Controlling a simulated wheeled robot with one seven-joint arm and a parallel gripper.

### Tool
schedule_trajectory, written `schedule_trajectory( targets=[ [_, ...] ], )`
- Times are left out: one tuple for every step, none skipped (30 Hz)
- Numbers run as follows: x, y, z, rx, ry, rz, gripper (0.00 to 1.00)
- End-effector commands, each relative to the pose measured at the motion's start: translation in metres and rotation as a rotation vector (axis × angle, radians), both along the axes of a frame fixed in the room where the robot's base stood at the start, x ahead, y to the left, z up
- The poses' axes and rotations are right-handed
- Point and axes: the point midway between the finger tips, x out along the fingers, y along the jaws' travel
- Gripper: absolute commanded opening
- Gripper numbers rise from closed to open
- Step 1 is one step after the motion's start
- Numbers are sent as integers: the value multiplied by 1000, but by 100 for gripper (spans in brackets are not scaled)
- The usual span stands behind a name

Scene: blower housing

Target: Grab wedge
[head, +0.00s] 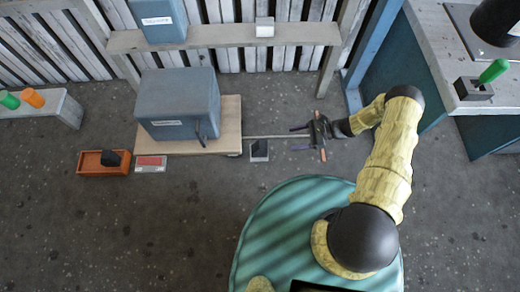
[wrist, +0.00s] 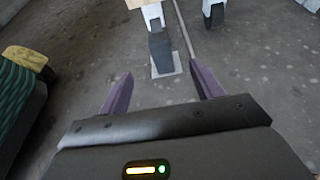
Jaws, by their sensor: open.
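A dark wedge-like block (head: 260,147) stands on a pale plate on the floor, just right of the wooden board under the blue-grey housing (head: 178,100). In the wrist view the dark block (wrist: 160,44) is ahead, between the lines of my fingers, with its pale plate (wrist: 176,66) under it. My gripper (head: 294,138) is to the right of the block, its purple fingers pointing left towards it. In the wrist view my gripper (wrist: 160,78) is open and empty, with a gap between its fingertips and the block.
A thin rod (head: 278,136) runs from the board towards my gripper. An orange tray (head: 90,169) holds another dark block (head: 111,158); a small scale-like device (head: 151,164) sits beside it. A workbench (head: 440,60) stands at right. Floor below the block is clear.

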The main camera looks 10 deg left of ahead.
Motion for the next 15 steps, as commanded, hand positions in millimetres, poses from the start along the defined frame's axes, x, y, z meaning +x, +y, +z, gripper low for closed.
schedule_trajectory(
  targets=[
    [0,1,-1,0,0,1,65],
    [-1,2,-1,0,0,1,65],
    [-1,5,-3,0,0,1,65],
    [-2,7,-4,0,0,1,65],
    [-2,10,-6,0,0,1,65],
    [-4,15,-9,1,1,2,65],
    [-5,20,-11,2,2,3,65],
    [-7,24,-13,1,1,4,65],
    [-8,31,-16,1,0,3,65],
    [-9,36,-18,1,1,4,65],
    [-11,40,-20,1,2,4,65],
    [-12,47,-23,0,1,4,65],
    [-13,52,-25,0,0,3,65],
    [-14,57,-27,1,0,4,65],
    [-16,63,-30,1,1,4,65]
  ],
)
